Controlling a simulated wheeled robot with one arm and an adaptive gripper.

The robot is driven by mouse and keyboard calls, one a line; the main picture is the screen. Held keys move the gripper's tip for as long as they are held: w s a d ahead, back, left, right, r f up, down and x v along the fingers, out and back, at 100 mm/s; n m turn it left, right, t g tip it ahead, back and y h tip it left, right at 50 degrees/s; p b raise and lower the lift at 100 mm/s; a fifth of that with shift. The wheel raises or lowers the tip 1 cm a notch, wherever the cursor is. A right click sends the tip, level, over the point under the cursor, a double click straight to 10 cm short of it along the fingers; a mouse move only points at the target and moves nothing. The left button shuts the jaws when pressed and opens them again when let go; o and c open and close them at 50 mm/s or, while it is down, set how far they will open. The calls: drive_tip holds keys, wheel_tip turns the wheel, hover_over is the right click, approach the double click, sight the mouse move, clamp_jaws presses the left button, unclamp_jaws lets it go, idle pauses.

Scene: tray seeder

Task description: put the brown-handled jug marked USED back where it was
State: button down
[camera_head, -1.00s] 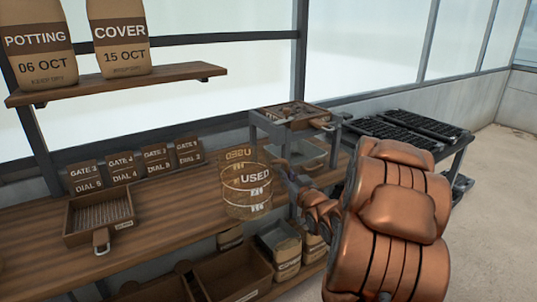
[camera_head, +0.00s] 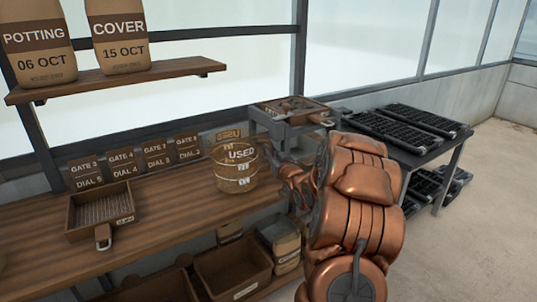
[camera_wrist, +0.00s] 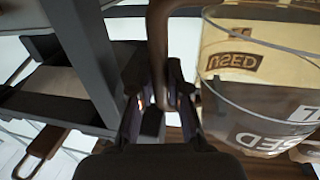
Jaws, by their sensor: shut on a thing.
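My gripper (camera_wrist: 160,105) is shut on that handle. In the head view my gripper (camera_head: 283,178) is at the jug's right side, partly hidden by my arm.
Several gate and dial cards (camera_head: 123,163) stand left of the jug. A brown tray (camera_head: 100,210) lies at the left. A grey stand (camera_head: 285,125) carrying a brown tray is close on the right. Bins and bags (camera_head: 232,270) fill the lower shelf. The bench between tray and jug is clear.

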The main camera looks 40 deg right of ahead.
drive_tip(key=shift+w+d+r, duration=0.1)
drive_tip(key=shift+w+d, duration=0.05)
drive_tip(key=shift+w, duration=0.3)
drive_tip(key=shift+w+d+f, duration=0.25)
drive_tip(key=shift+w+f, duration=0.55)
drive_tip(key=shift+w, duration=0.05)
drive_tip(key=shift+f, duration=0.2)
drive_tip(key=c, duration=1.4)
unclamp_jaws()
drive_tip(key=shift+r, duration=0.1)
drive_tip(key=b+v, duration=0.1)
drive_tip(key=v, duration=1.1)
drive_tip(key=shift+r, duration=0.1)
